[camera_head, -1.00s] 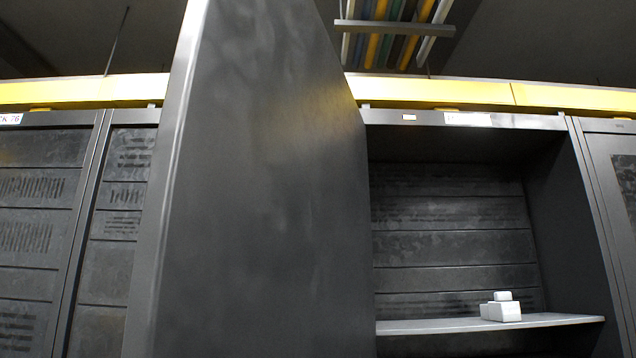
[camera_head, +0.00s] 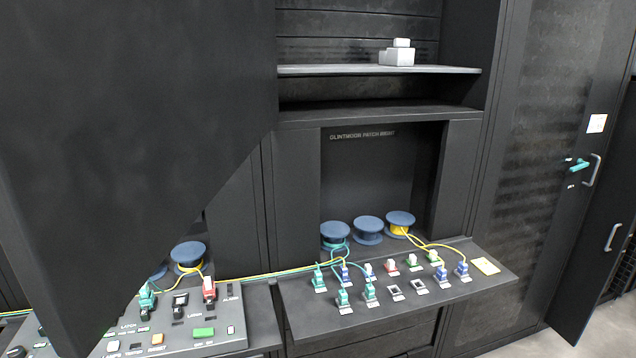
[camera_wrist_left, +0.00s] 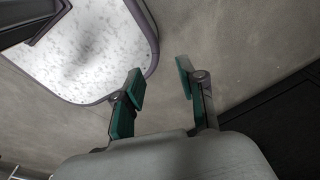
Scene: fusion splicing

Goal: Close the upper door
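The upper door (camera_head: 120,110) is a large dark panel swung out from the cabinet, filling the left of the head view and hiding what lies behind it. The upper compartment (camera_head: 350,32) stands uncovered to its right, with a shelf (camera_head: 370,71) inside. My left gripper (camera_wrist_left: 158,88) shows in the left wrist view with its two green-padded fingers apart and nothing between them. Neither gripper shows in the head view, so its distance from the door cannot be told.
A white block (camera_head: 398,56) sits on the shelf. Below, a sloped ledge (camera_head: 390,322) with coloured connectors, blue spools (camera_head: 368,226) and yellow and teal cables juts out. A button console (camera_head: 212,338) stands lower left. A tall cabinet door with a handle (camera_head: 592,170) is at right.

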